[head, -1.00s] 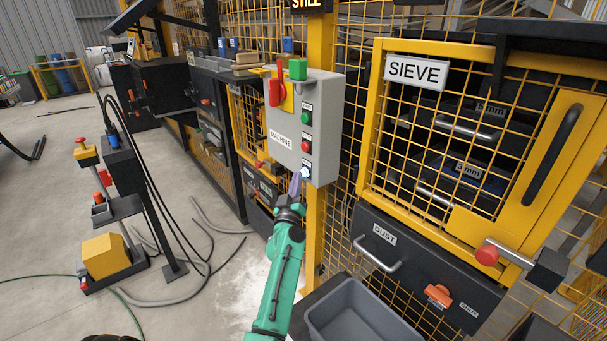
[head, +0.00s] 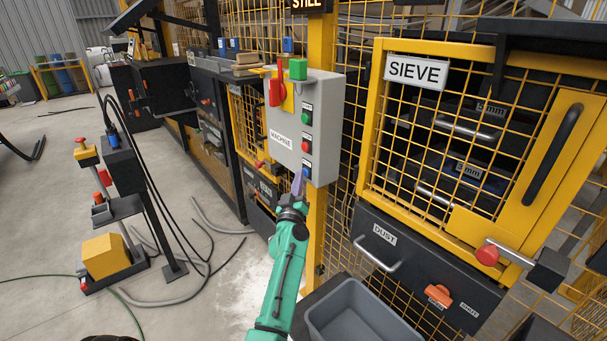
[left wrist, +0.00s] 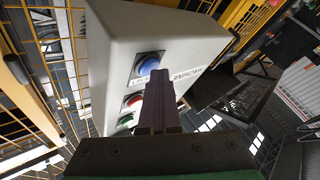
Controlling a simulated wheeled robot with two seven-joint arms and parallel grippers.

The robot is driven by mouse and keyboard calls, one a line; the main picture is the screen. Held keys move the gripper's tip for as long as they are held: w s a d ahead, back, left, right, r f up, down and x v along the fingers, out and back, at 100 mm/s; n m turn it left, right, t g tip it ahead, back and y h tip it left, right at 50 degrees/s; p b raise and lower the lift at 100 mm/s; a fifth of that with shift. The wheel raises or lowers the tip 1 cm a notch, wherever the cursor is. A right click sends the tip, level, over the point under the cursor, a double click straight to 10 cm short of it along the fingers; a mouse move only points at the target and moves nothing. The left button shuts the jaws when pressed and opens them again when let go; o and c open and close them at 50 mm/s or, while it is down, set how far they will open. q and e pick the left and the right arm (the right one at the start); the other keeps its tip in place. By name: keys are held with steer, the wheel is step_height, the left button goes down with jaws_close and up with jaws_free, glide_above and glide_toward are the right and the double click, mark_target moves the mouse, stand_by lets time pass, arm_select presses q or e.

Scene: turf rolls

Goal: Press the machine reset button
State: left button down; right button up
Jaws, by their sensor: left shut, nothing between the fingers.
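The grey machine control box (head: 322,120) hangs on a yellow post and carries a green, a red and, lowest, a blue button (head: 306,173). In the left wrist view the blue button (left wrist: 148,64) sits in a dark ring beside a label. My left gripper (head: 298,181) is shut and empty, its purple-grey fingers pointing up at the lower part of the box. In the left wrist view its fingertips (left wrist: 158,76) overlap the edge of the blue button; I cannot tell whether they touch it. My right gripper is not in view.
A red switch handle (head: 275,92) and a green block (head: 298,69) are at the top of the box. The sieve door (head: 377,120) and dust drawer (head: 430,265) stand to the right. A grey bin (head: 360,312) is below, right of my arm.

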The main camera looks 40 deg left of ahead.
arm_select(q)
steer(key=shift+s+a+p, duration=0.2)
steer(key=shift+s+p, duration=0.1)
steer(key=shift+s, duration=0.45)
steer(key=s, duration=0.1)
steer(key=s+a, duration=0.1)
steer(key=s, duration=0.1)
steer(key=s+p, duration=0.1)
steer(key=shift+s+a, duration=0.25)
steer(key=shift+s, duration=0.15)
stand_by(0.4)
